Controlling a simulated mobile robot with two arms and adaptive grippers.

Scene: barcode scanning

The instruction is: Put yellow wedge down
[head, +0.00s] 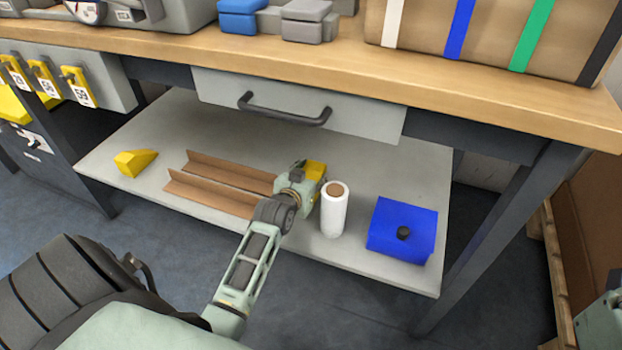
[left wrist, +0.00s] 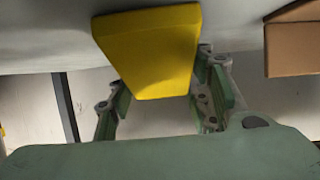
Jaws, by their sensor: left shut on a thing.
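A yellow wedge (head: 316,169) is held by my left gripper (head: 310,177) over the lower grey shelf (head: 300,238), between the brown angle pieces and the white roll. In the left wrist view the wedge (left wrist: 150,50) is large, with the fingers of my left gripper (left wrist: 165,100) on both sides of it. I cannot tell whether the wedge touches the shelf. A second yellow wedge (head: 135,162) lies at the left end of the shelf. My right gripper is not clearly visible.
Brown angle pieces (head: 220,185) lie left of my left gripper. A drawer (head: 300,105) and the wooden worktop (head: 300,55) hang above the shelf.

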